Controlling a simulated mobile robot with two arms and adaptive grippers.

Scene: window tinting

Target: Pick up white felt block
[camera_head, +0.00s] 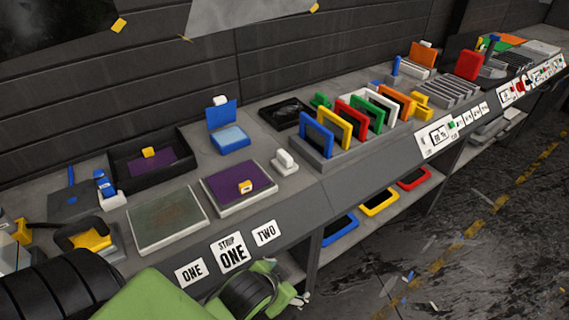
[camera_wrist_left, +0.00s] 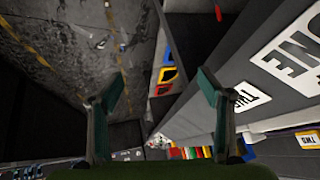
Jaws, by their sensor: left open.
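A small white block (camera_head: 285,162), which looks like the felt block, sits on the grey bench to the right of a purple pad in a white frame (camera_head: 238,188). Another small white piece (camera_head: 220,100) is on top of an open blue box (camera_head: 229,136) behind it. My left gripper (camera_head: 290,292) is low in front of the bench edge, apart from the block. In the left wrist view my left gripper (camera_wrist_left: 163,88) has its two fingers wide apart with nothing between them. I cannot make out the white block there. My right gripper is not in view.
Label cards (camera_head: 232,251) line the bench's front face. A black tray (camera_head: 187,158) stands behind the pads. A grey rack of coloured frames (camera_head: 317,150) is right of the white block. A lower shelf holds coloured trays (camera_head: 379,202). Floor at right is mostly open.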

